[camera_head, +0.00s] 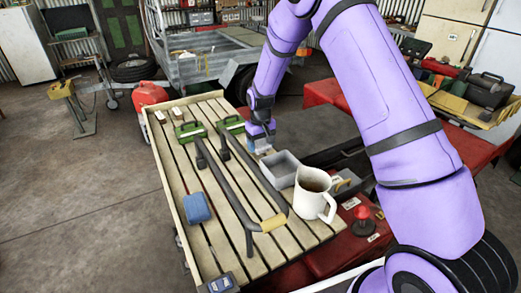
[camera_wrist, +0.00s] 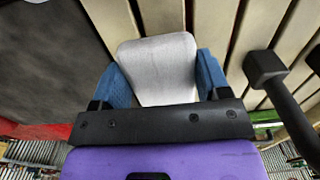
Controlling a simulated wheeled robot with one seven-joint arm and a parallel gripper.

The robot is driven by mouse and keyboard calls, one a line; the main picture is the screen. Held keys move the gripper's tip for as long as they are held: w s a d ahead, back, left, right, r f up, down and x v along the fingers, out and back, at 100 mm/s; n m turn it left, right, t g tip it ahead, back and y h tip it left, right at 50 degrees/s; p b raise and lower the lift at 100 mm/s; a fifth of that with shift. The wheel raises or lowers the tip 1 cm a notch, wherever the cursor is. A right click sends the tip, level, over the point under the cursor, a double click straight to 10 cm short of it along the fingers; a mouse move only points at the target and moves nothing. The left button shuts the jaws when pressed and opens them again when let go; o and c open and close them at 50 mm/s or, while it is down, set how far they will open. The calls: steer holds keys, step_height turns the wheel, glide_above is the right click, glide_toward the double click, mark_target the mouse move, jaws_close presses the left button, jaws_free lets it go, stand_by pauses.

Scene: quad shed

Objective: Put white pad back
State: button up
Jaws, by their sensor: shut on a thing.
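The white pad (camera_wrist: 157,66) is pale, flat and round-cornered, and sits between the two blue fingers of my gripper (camera_wrist: 163,80) in the wrist view. My gripper is shut on it. In the head view my gripper (camera_head: 262,143) points down at the right edge of the slatted table (camera_head: 184,163), just behind a grey open tray (camera_head: 279,171). There the pad is mostly hidden by the fingers. I cannot tell whether the pad touches the slats.
A white mug (camera_head: 311,199) stands beside the tray. A dark bar frame (camera_head: 228,192) lies across the slats, with green-cased items (camera_head: 190,131) behind it. A blue block (camera_head: 197,208) lies left on clear slats. A red bench (camera_head: 325,92) is to the right.

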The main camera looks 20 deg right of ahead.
steer(key=shift+f, duration=1.35)
steer(key=shift+f, duration=0.1)
steer(key=o, duration=1)
step_height(320, 180, up, 13)
steer(key=shift+f, duration=0.1)
step_height(320, 180, up, 13)
steer(key=t, duration=0.1)
glide_above(261, 143)
steer(key=s+d, duration=0.2)
steer(key=s, duration=0.5)
steer(key=s+d+r+m+t, duration=0.1)
steer(key=s+d+r+t, duration=0.1)
steer(key=s+r, duration=0.7)
steer(key=s+d+r, duration=0.1)
steer(key=s, duration=0.7)
steer(key=s+r+t, duration=0.1)
steer(key=s, duration=0.7)
steer(key=s+d+r+m+t, duration=0.1)
steer(key=s+r, duration=0.1)
steer(key=s, duration=0.7)
steer(key=shift+d, duration=0.35)
